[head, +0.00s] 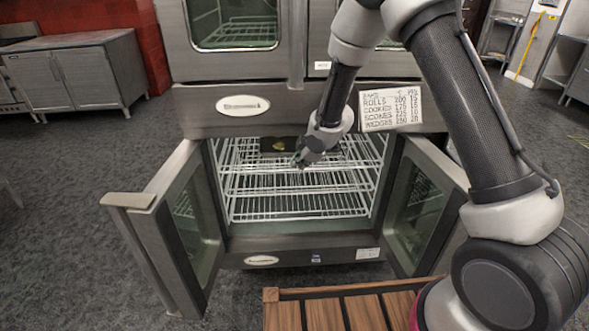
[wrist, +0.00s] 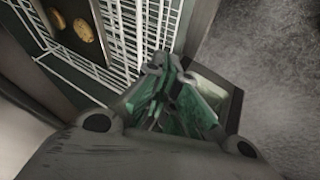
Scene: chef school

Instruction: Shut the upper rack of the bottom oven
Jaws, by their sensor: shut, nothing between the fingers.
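The bottom oven (head: 241,118) stands with both glass doors swung wide open, the left door (head: 190,215) and the right door (head: 418,205). Inside are white wire racks. The upper rack (head: 243,168) holds a dark tray (head: 263,147) with round baked pieces; the wire rack (wrist: 126,38) and the tray (wrist: 65,8) also show in the wrist view. I cannot tell exactly how far the rack sticks out. My gripper (head: 301,162) is shut and empty at the oven opening, by the upper rack's front. In the wrist view its fingertips (wrist: 167,68) are close to the wires; contact is unclear.
A lower rack (head: 300,203) sits below in the oven. The top oven (head: 235,30) is above, with a paper label (head: 391,107) under it. A slatted wooden surface (head: 345,308) is at the front. A steel cabinet (head: 75,72) stands far left. Grey floor (head: 75,210) is clear at left.

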